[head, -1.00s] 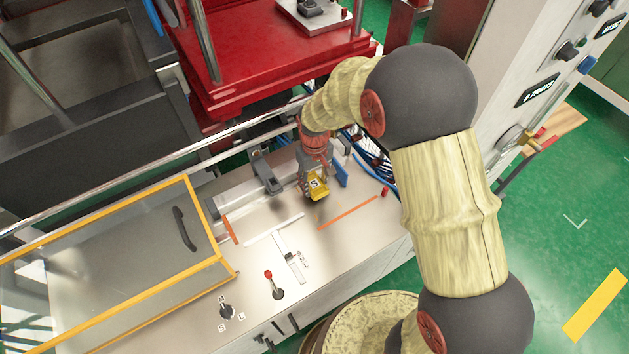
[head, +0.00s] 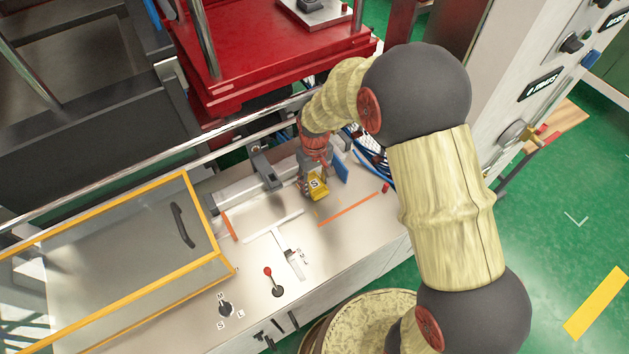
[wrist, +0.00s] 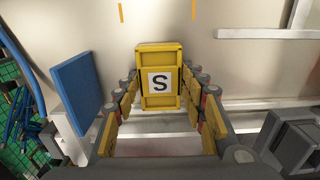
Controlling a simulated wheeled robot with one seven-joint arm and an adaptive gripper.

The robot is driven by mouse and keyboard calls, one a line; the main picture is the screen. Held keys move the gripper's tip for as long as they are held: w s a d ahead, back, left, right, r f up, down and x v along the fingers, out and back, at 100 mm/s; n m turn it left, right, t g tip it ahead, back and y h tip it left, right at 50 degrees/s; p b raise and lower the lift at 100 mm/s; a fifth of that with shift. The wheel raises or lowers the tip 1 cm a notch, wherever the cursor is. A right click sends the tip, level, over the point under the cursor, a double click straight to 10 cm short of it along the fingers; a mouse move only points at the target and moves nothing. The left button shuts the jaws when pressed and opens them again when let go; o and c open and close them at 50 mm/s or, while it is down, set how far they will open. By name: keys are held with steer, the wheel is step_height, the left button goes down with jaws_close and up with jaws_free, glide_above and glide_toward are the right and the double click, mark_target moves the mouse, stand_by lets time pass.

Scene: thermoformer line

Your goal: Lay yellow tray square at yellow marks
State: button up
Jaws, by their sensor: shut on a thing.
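The yellow tray (head: 319,193) is a small yellow block-like piece with a white label marked S. My gripper (head: 315,183) is shut on it, over the steel worktop. In the wrist view, the tray (wrist: 160,53) sits between the two fingers of my gripper (wrist: 160,82), label facing the camera and edges nearly straight in the picture. Two short yellow-orange marks, left (wrist: 121,12) and right (wrist: 194,11), lie on the worktop beyond the tray. In the head view, orange strips lie left (head: 230,226) and right (head: 348,210). Whether the tray touches the worktop is unclear.
A blue plate (wrist: 76,92) stands close left of my gripper in the wrist view. A dark bracket (head: 265,168) stands left of it in the head view. A yellow-framed clear guard (head: 218,262) and a red-knobbed lever (head: 268,272) are farther left.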

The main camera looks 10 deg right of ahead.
steer(key=shift+f, duration=0.15)
steer(key=o, duration=1.6)
steer(key=shift+o, duration=0.2)
step_height(320, 180, up, 12)
